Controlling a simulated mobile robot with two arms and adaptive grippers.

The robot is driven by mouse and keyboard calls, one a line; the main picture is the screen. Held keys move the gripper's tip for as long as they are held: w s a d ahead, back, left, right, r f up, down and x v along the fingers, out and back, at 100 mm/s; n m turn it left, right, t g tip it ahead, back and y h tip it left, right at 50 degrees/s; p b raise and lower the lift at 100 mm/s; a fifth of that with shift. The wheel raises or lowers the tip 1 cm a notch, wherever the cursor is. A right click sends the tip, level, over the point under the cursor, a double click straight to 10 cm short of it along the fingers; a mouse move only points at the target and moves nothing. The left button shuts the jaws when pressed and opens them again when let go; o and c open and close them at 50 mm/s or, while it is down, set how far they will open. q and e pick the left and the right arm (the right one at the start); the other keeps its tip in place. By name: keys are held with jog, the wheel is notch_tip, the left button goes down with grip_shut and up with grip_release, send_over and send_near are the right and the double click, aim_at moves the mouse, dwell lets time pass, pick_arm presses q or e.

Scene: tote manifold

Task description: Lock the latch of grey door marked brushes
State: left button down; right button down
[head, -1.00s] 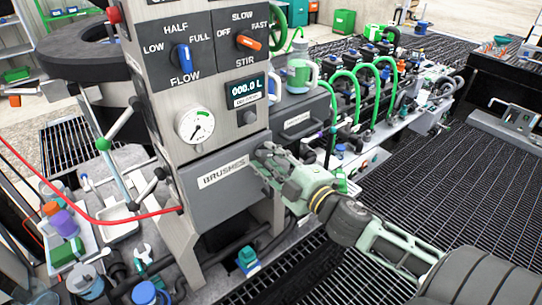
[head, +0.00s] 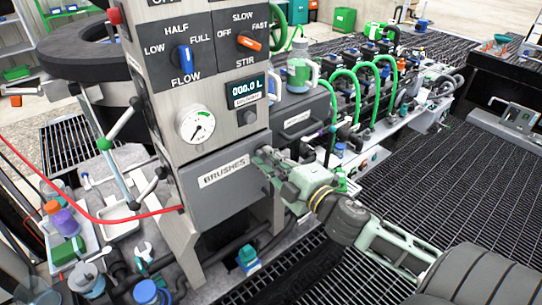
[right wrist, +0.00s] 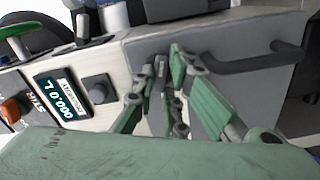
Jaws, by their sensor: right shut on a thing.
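The grey door marked BRUSHES (head: 212,184) is closed under the gauge and display on the steel cabinet. My right gripper (head: 264,160) is at the door's upper right edge and hides that corner in the head view. In the right wrist view, my right gripper's fingers (right wrist: 166,75) are shut on a small grey part, which appears to be the latch, at the edge between door (right wrist: 225,55) and cabinet frame. The latch is mostly hidden by the fingers, so its exact angle cannot be told. My left gripper is not in view.
A dark bar handle (right wrist: 255,60) stands out from the door near my right gripper. A red hose (head: 105,217) crosses at the left. Green hoses (head: 345,85) and pumps line the bench at the right. Open grating floor (head: 450,170) lies to the right.

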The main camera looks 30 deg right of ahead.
jog(key=n+p, duration=0.1)
jog(key=n, duration=0.1)
jog(key=shift+r+n, duration=0.1)
jog(key=shift+n, duration=0.9)
jog(key=c, duration=1.8)
grip_release()
jog(key=shift+s, duration=0.1)
jog(key=s+d, duration=0.1)
jog(key=s, duration=1.1)
jog(key=shift+w, duration=0.1)
